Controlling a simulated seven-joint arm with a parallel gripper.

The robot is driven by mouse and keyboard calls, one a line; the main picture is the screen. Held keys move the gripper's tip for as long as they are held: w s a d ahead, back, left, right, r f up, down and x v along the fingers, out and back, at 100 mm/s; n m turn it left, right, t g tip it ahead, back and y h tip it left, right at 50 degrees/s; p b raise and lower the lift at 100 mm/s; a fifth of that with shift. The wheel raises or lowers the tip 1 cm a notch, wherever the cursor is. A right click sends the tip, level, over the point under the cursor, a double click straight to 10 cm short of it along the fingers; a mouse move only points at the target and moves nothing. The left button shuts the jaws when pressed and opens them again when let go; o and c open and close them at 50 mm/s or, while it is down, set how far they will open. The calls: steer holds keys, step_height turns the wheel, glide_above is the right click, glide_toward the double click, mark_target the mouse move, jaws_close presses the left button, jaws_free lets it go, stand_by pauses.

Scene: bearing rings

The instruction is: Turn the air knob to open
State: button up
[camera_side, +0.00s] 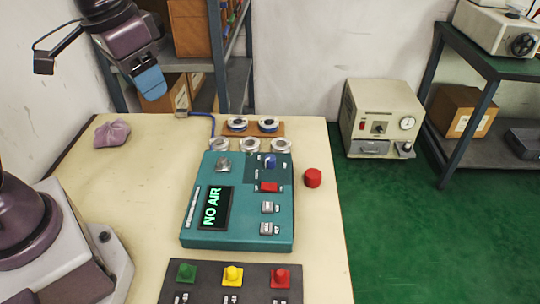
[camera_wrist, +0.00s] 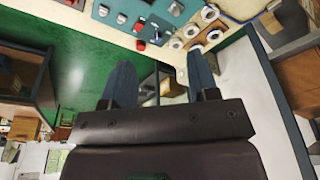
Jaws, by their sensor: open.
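A teal control box (camera_side: 240,238) stands mid-table, its display (camera_side: 213,208) reading "NO AIR". On its top are a blue knob (camera_side: 270,161) at the back right and a round grey knob (camera_side: 223,164) at the back left. The labels are too small to read, so I cannot tell which is the air knob. My gripper (camera_side: 151,84) is high at the upper left of the side view, well away from the box. In the wrist view its two fingers (camera_wrist: 159,66) are apart with nothing held.
The box also carries a red switch (camera_side: 269,187) and grey switches (camera_side: 268,208). Several bearing rings (camera_side: 250,145) lie behind it, a red cap (camera_side: 313,178) to its right. A button panel (camera_side: 232,272) is in front. A purple cloth (camera_side: 112,134) lies left; the table's left is mostly clear.

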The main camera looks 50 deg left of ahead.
steer(key=w+d+f+n+g, duration=0.1)
steer(key=w+f+g, duration=0.1)
steer(key=w+f, duration=0.5)
steer(key=n, duration=0.6)
glide_toward(270, 157)
steer(key=f, duration=0.9)
steer(key=shift+w+f, duration=0.2)
steer(key=shift+f, duration=0.15)
steer(key=c, duration=0.9)
